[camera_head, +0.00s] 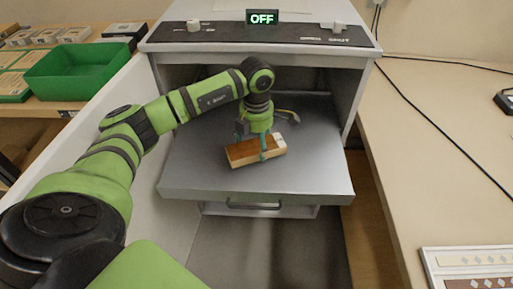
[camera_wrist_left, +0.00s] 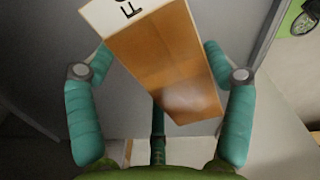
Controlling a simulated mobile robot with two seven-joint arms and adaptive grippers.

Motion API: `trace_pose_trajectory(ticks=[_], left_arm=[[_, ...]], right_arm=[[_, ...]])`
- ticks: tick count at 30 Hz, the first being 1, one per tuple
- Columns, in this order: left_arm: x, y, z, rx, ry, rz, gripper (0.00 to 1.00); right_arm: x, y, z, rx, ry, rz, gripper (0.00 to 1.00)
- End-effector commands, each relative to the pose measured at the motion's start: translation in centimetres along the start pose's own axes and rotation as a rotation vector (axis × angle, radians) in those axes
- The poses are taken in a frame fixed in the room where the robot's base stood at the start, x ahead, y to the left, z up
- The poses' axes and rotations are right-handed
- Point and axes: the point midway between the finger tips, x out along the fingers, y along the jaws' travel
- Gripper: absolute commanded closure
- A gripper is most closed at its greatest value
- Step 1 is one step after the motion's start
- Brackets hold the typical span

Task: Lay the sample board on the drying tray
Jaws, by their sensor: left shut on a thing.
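The sample board (camera_head: 245,153) is a brown wooden block with a pale label end, seen over the grey drying tray (camera_head: 315,180). The tray sticks out of the cabinet. My left gripper (camera_head: 263,152) comes down from above and is shut on the board. I cannot tell whether the board touches the tray. My right gripper is not in view.
The cabinet's top panel (camera_head: 350,38) carries knobs and a display (camera_head: 262,17) reading OFF. A green bin (camera_head: 85,72) stands on the left bench. The right bench (camera_head: 440,150) is mostly clear, with a black cable and a sample panel (camera_head: 470,262) at its front. Bare tray surface surrounds the board.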

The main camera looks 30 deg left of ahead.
Motion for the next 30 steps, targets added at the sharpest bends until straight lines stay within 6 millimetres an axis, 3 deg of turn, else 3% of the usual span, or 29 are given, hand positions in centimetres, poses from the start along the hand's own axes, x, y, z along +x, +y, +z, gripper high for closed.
trace_pose_trajectory(ticks=[6, 18, 19, 20, 30], left_arm=[[2.9, -0.1, 0.0, 0.001, 0.002, -0.001, 0.56], [3.2, 0.0, 0.0, 0.001, 0.001, 0.0, 0.56], [3.2, 0.0, 0.0, 0.001, 0.001, 0.0, 0.06], [3.2, -0.1, 0.0, 0.001, 0.001, 0.0, 0.0], [3.1, 0.0, 0.0, 0.001, 0.002, 0.0, 0.0]], right_arm=[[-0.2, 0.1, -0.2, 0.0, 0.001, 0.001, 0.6], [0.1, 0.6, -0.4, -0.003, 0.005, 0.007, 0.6], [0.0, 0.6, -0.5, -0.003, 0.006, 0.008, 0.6], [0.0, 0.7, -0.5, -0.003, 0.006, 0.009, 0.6], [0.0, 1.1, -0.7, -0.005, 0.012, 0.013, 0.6]])
